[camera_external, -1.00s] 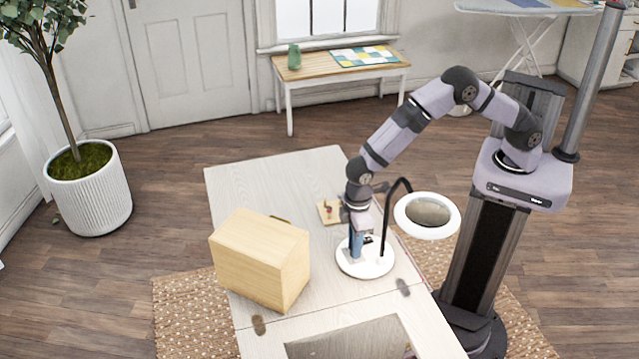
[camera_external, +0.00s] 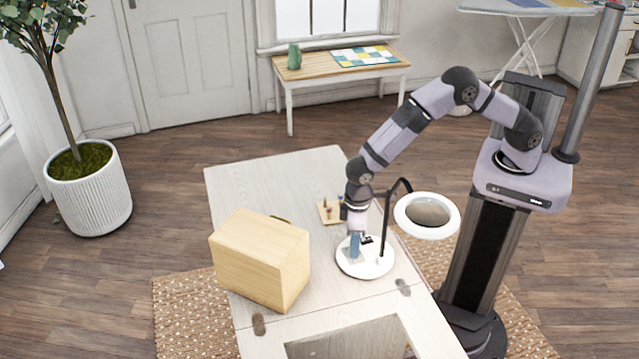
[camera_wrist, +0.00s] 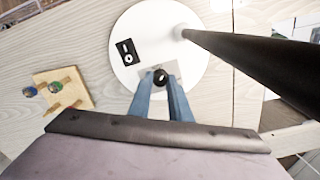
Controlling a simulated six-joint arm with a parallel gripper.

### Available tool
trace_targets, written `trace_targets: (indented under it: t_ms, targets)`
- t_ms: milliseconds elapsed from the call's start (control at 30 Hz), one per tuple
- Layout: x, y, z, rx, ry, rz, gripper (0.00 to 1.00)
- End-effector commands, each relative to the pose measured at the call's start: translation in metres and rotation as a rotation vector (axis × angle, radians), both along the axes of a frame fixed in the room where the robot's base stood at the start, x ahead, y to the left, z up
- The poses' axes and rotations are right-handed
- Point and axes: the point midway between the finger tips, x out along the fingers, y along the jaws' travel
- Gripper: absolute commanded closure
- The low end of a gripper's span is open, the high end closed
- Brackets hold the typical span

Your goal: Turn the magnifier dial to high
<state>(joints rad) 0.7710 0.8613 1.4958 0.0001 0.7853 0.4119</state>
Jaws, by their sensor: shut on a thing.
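The magnifier lamp has a round white base (camera_external: 350,268) on the table, a thin black arm (camera_external: 388,215) and a white ring lens (camera_external: 427,215) to the right. In the wrist view the base (camera_wrist: 195,70) carries a small black dial (camera_wrist: 160,78) on a grey plate (camera_wrist: 173,70). My gripper (camera_wrist: 161,88) points down with its blue fingers shut on the dial. In the external view my gripper (camera_external: 355,248) stands over the base and hides the dial. A black label (camera_wrist: 127,52) with white marks lies beside the dial; I cannot read the setting.
The lamp's black arm (camera_wrist: 260,62) rises close beside my gripper. A wooden box (camera_external: 250,265) stands to the left on the pale table (camera_external: 265,185). A small wooden board with spools (camera_external: 330,212) lies behind the base. The table has an opening (camera_external: 350,340) at the front.

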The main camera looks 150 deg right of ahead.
Motion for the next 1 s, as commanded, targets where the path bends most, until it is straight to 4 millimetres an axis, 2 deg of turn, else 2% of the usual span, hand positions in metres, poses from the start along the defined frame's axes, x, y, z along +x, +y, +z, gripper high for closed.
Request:
trace_targets:
  t_ms: [67, 100, 167, 567, 1000]
  targets:
    - [0.001, -0.001, 0.001, -0.002, -0.002, 0.001, 1.00]
    - [0.001, -0.001, 0.001, -0.002, -0.002, 0.001, 0.75]
    - [0.001, -0.001, 0.001, -0.002, -0.002, 0.001, 0.64]
    - [0.000, -0.001, 0.004, -0.001, -0.002, 0.002, 0.64]
    - [0.001, -0.001, 0.058, -0.004, -0.004, 0.001, 0.64]
